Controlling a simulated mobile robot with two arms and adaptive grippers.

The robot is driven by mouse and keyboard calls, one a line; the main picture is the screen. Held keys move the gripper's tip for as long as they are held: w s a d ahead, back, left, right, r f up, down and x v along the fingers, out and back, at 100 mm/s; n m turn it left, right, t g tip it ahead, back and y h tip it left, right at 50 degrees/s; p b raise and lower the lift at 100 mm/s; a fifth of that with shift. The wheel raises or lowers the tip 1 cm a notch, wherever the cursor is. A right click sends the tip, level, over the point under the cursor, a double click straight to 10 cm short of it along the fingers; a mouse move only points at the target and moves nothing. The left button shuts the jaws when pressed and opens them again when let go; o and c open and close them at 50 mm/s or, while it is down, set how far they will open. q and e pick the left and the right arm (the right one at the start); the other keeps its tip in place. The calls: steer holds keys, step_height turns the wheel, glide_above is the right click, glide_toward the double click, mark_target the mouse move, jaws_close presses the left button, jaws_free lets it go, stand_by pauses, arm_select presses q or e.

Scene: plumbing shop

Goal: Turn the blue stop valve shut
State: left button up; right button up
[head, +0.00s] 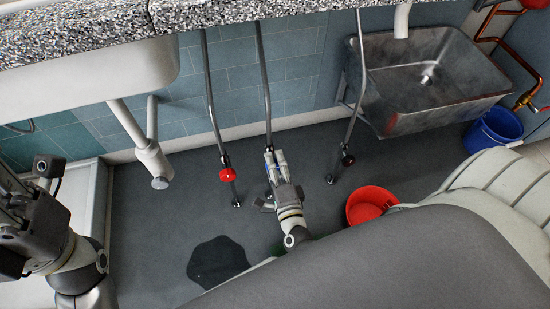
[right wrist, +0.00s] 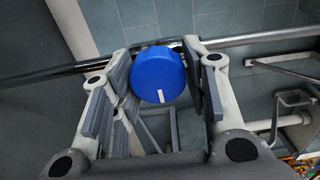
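The blue stop valve's round handle (right wrist: 158,72) fills the space between the finger pads of my right gripper (right wrist: 160,80) in the right wrist view. The pads appear to touch it on both sides. A white mark on its face points toward the bottom of the picture. In the head view my right gripper (head: 273,162) is at the lower end of the middle pipe (head: 264,85), and its fingers mostly hide the blue handle. My left arm (head: 60,245) is at the far left, away from the valves; its fingers cannot be made out.
A red valve (head: 227,174) is on the pipe to the left and a black valve (head: 348,160) on the pipe to the right. A metal sink (head: 440,115), red bucket (head: 369,205) and blue bucket (head: 492,130) stand to the right. A dark puddle (head: 217,262) lies on the floor.

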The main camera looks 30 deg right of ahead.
steer(key=shift+o, duration=1.1)
steer(key=v, duration=0.7)
steer(key=shift+s, duration=0.25)
steer(key=shift+a, duration=0.1)
